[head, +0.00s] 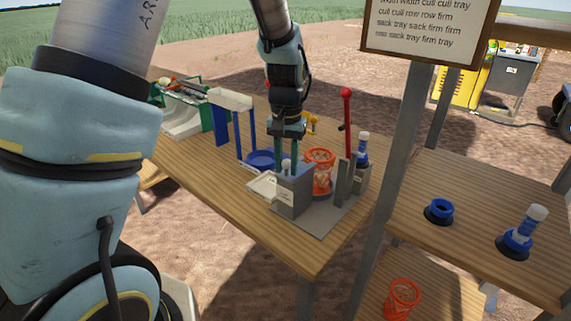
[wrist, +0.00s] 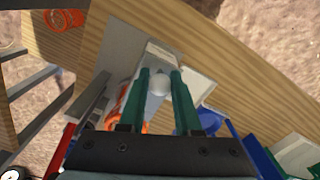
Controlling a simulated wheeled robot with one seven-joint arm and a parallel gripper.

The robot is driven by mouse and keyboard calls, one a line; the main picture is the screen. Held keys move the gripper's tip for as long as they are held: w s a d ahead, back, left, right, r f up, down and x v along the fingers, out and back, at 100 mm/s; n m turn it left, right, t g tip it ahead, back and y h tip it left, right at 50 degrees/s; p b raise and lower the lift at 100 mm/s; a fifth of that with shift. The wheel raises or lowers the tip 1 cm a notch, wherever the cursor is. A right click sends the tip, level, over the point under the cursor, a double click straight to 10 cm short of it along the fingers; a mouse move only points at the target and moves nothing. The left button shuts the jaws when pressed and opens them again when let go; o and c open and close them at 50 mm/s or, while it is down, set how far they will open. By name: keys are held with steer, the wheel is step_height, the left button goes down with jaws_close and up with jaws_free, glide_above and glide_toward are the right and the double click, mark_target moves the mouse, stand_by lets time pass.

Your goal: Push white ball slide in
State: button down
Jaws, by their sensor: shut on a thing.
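The white ball (head: 286,168) of the slide shows as a small white knob at the top of a grey box (head: 296,198) on the wooden table. In the wrist view the white ball (wrist: 159,85) sits between my two green fingers. My gripper (head: 289,163) reaches down from above and is shut on the ball; it also shows in the wrist view (wrist: 160,73). A pale flat tray (head: 262,187) sticks out beside the grey box. The fingers hide part of the slide, so how far it is in cannot be told.
An orange basket (head: 320,158) stands right behind the box, near a red-knobbed lever (head: 346,110) and a blue-white bottle (head: 362,148). A blue bowl (head: 262,160) and a blue-legged stand (head: 232,100) are to the left. The table's near edge is clear.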

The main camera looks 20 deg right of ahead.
mark_target(298, 167)
steer(key=shift+w+d+p, duration=0.2)
steer(key=shift+w+d, duration=0.2)
steer(key=shift+d, duration=0.3)
steer(key=shift+w+d+p, duration=0.2)
steer(key=shift+w+d, duration=0.2)
steer(key=shift+d, duration=0.3)
steer(key=shift+w+d+p, duration=0.2)
steer(key=shift+w+d, duration=0.2)
steer(key=shift+d, duration=0.3)
steer(key=c, duration=0.5)
jaws_free()
steer(key=shift+r+p, duration=2.3)
steer(key=shift+r, duration=0.75)
steer(key=shift+a, duration=0.1)
